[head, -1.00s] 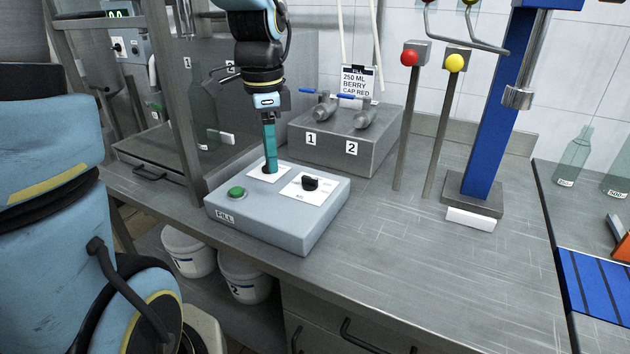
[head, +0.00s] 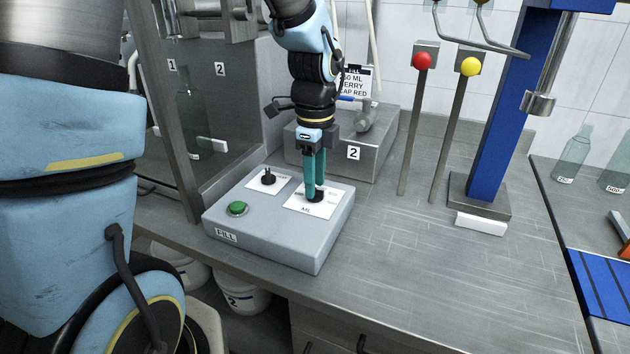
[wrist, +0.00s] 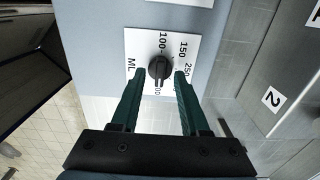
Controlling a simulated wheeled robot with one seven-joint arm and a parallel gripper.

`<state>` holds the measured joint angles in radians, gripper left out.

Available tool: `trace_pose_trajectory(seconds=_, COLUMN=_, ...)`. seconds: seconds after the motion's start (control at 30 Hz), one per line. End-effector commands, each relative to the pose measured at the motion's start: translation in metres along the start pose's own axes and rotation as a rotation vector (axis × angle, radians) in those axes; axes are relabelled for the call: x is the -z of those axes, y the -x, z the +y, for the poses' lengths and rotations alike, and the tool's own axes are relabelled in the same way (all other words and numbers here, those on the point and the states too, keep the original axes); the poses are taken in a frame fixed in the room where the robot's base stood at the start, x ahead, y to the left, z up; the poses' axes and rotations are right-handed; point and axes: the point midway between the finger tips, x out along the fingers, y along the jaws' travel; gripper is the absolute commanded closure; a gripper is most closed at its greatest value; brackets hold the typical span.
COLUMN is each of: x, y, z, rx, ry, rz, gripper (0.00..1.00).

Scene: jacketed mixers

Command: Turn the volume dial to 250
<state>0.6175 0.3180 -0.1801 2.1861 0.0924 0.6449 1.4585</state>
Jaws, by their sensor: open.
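The volume dial is a black knob (wrist: 159,68) on a white plate (wrist: 185,38) marked ML, with 100, 150 and 250 readable and another number partly hidden by the knob. A pale line on the knob points down in the wrist view, towards the partly hidden number. In the head view the knob (head: 315,195) sits on the right of the grey FILL box (head: 262,245). My gripper (head: 314,193) points down over it, its teal fingers (wrist: 152,82) open on either side of the knob. I cannot tell whether they touch it.
A smaller black selector knob (head: 268,177) and a green button (head: 237,208) are on the same box. Behind stands a grey block with valves (head: 367,152) and an order card (head: 358,82). The front right counter is clear.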

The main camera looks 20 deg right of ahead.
Motion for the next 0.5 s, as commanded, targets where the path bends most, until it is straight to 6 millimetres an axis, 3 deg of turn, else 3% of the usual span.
trace_pose_trajectory(seconds=0.4, x=-0.0002, y=-0.0105, z=0.0002, rx=0.001, ry=0.000, rz=-0.001, gripper=0.55)
trace_pose_trajectory(seconds=0.5, x=-0.0002, y=-0.0104, z=0.0002, rx=0.001, ry=0.000, rz=-0.001, gripper=0.64)
